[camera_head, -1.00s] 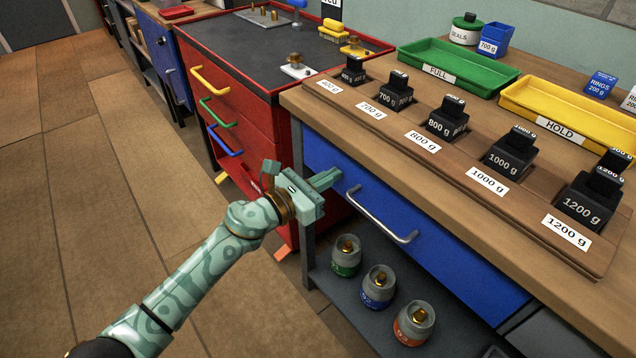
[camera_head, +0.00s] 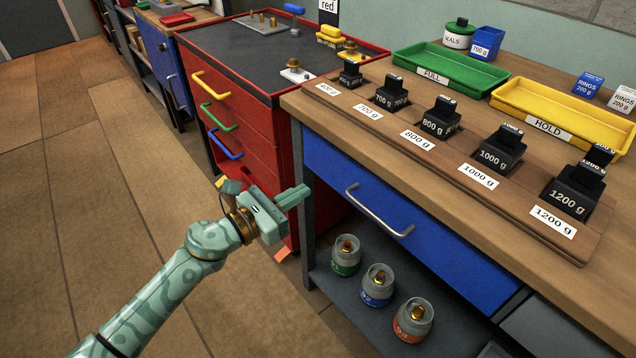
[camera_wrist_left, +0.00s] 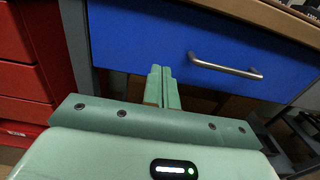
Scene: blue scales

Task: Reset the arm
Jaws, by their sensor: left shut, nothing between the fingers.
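My left arm comes in from the left in the head view. Its left gripper (camera_head: 300,195) is shut and empty, in the air in front of the workbench, left of the blue drawer (camera_head: 420,232). The fingers lie together in the left wrist view (camera_wrist_left: 163,80), with the blue drawer front (camera_wrist_left: 210,35) and its metal handle (camera_wrist_left: 225,68) beyond them. The fingers appear apart from the handle. My right gripper is not in view.
A red cabinet (camera_head: 262,135) with coloured handles stands left of the bench. Several black weights, one marked 1200 g (camera_head: 572,195), stand on the benchtop. Several small gas canisters, one orange-banded (camera_head: 413,320), stand on the shelf below. The floor at left is clear.

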